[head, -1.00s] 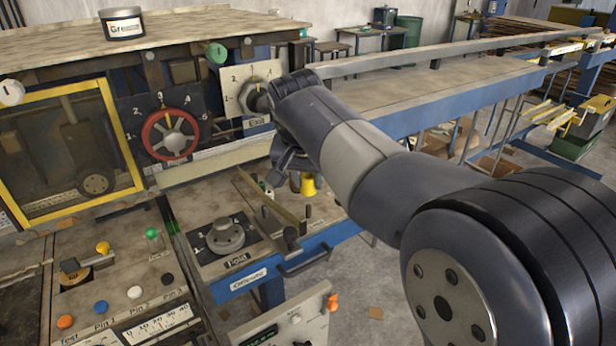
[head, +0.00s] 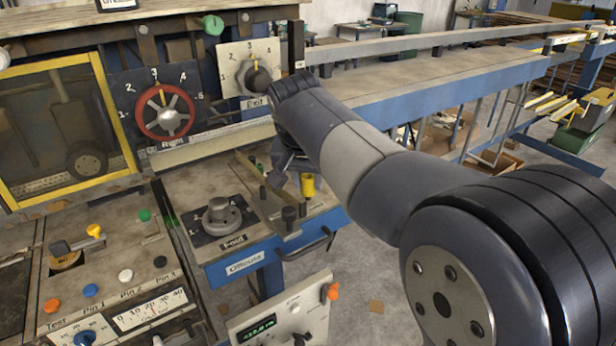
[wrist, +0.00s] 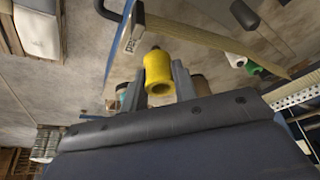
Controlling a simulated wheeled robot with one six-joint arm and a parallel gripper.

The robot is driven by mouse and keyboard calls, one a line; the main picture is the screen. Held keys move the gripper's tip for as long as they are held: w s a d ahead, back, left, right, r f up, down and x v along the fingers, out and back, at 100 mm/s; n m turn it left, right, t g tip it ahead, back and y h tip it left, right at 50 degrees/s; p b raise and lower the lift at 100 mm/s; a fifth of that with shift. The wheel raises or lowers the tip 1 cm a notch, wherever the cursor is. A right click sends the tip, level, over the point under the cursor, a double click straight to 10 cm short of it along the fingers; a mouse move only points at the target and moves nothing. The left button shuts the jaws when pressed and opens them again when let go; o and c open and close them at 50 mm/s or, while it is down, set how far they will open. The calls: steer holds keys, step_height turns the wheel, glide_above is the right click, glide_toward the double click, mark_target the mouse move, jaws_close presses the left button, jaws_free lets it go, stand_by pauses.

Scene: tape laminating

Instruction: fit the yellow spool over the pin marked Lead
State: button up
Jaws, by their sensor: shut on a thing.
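The yellow spool (head: 307,185) is held in my gripper (head: 293,178), above the right part of the bench top in the head view. In the wrist view the yellow spool (wrist: 158,73) sits between the two grey fingers, its open hollow end towards the camera. Short dark upright posts stand on the bench left of the spool, one of them the thick post (head: 289,214). My forearm hides part of the bench behind the gripper.
A wooden bar (head: 268,182) runs across the bench beside the posts. A red handwheel (head: 166,113) and the Exit dial (head: 256,80) are on the upright panel. A dark handle (head: 310,245) juts from the bench front.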

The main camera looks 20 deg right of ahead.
steer(key=shift+f, duration=0.35)
steer(key=o, duration=1)
steer(key=v, duration=1.1)
steer(key=shift+f, duration=0.2)
steer(key=x, duration=1)
steer(key=shift+w+d, duration=0.15)
steer(key=shift+w, duration=0.05)
steer(key=shift+r+p, duration=0.7)
steer(key=shift+r, duration=0.15)
